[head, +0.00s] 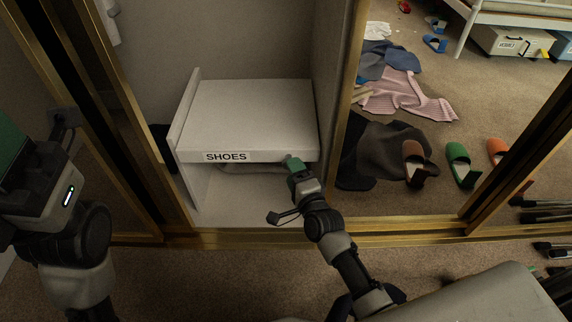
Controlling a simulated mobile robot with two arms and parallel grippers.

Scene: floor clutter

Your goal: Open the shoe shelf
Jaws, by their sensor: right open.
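The shoe shelf (248,112) is a white board in a wardrobe opening, with a raised side panel on its left. Its front edge carries a label reading SHOES (226,156). A dark space lies under the board, above a lower white surface. My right gripper (291,161) is open, with its green fingertips at the right end of the shelf's front edge. I cannot tell whether they touch it. My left gripper (14,148) is partly in view at the left edge, apart from the shelf; its fingertips are not clear.
Gold-framed door panels (347,100) flank the opening, and a gold bottom rail (250,238) crosses in front. The right panel looks mirrored, showing slippers (459,164), clothes (405,93) and a bed. Dark brushes (553,247) lie at the right.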

